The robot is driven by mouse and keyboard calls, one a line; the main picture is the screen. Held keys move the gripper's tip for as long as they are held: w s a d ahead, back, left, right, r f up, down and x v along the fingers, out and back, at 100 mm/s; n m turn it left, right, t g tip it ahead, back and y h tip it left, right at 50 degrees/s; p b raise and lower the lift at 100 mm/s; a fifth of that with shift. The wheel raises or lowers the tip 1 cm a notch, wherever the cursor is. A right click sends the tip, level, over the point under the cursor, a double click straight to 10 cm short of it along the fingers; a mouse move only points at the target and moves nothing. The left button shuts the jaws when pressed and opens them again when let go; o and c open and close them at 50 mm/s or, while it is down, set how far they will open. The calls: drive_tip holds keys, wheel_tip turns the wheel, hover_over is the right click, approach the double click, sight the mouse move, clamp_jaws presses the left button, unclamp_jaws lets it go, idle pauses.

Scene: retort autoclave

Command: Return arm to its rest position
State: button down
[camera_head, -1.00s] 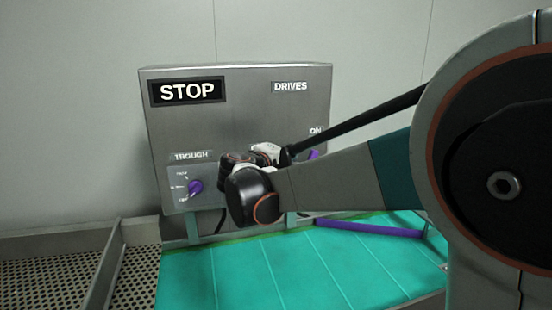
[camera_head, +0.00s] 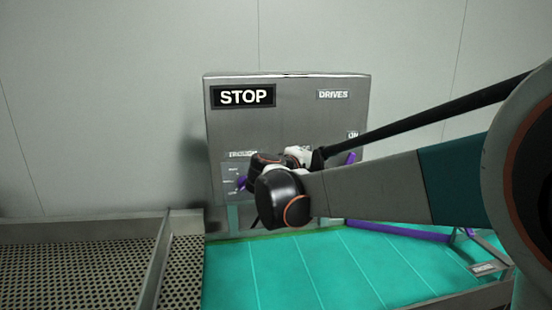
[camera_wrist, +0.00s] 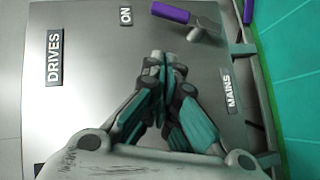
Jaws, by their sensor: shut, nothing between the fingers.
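My gripper (camera_wrist: 160,62) shows in the wrist view with its fingers together and nothing between them. It is in front of the grey control box (camera_head: 290,115), over the face near the DRIVES label (camera_wrist: 54,58) and the ON label (camera_wrist: 126,16). A purple-handled lever (camera_wrist: 172,14) lies just beyond the fingertips, apart from them as far as I can tell. In the head view my arm reaches in from the right and its wrist hides the lower middle of the box; the fingers are hidden there.
The box bears a STOP sign (camera_head: 243,96) and a purple TROUGH knob (camera_head: 241,184), partly beside my wrist. A teal surface (camera_head: 300,270) lies below. A perforated metal tray (camera_head: 70,272) is at left. A purple bar (camera_head: 400,231) runs behind my arm. The wall behind is bare.

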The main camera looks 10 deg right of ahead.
drive_tip(key=s+a+f+m+g+y+b, duration=0.2)
drive_tip(key=s+f+y+b, duration=0.3)
drive_tip(key=s+f, duration=1.2)
drive_tip(key=s+a+f+m+g+y+b, duration=0.2)
drive_tip(key=s+a+f+m+y+b, duration=0.1)
drive_tip(key=s+f+b, duration=1)
drive_tip(key=s+f+m+y, duration=0.1)
drive_tip(key=s+f+y, duration=0.1)
drive_tip(key=s+f, duration=0.2)
drive_tip(key=shift+a+f+m+y+b, duration=0.3)
drive_tip(key=shift+a+f+m+y, duration=0.1)
drive_tip(key=shift+f, duration=0.15)
